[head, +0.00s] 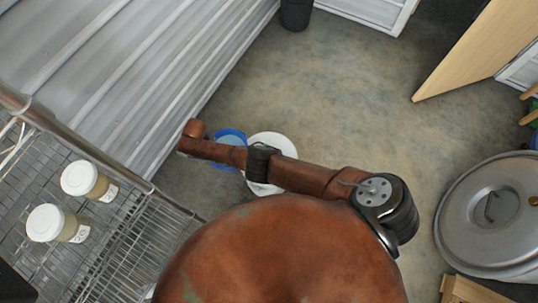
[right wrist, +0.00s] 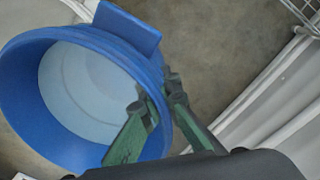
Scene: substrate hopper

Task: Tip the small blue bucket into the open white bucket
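The small blue bucket (head: 229,133) shows in the head view left of the middle, with its open mouth up. The white bucket (head: 285,144) is right beside it, partly behind a rusty brown bar. In the right wrist view the blue bucket (right wrist: 40,120) fills the left side, with a pale round area inside it; I cannot tell if that is its floor or contents. My right gripper (right wrist: 158,100) has its green fingers on either side of the blue bucket's rim and appears shut on it. The right gripper is hidden in the head view. My left gripper is not in view.
A rusty brown rounded body (head: 285,255) and the bar above it block the lower middle. A wire rack (head: 125,250) with two white-lidded jars stands at the left. A large metal lid (head: 480,215) is at the right. Open floor (head: 340,90) lies beyond the buckets.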

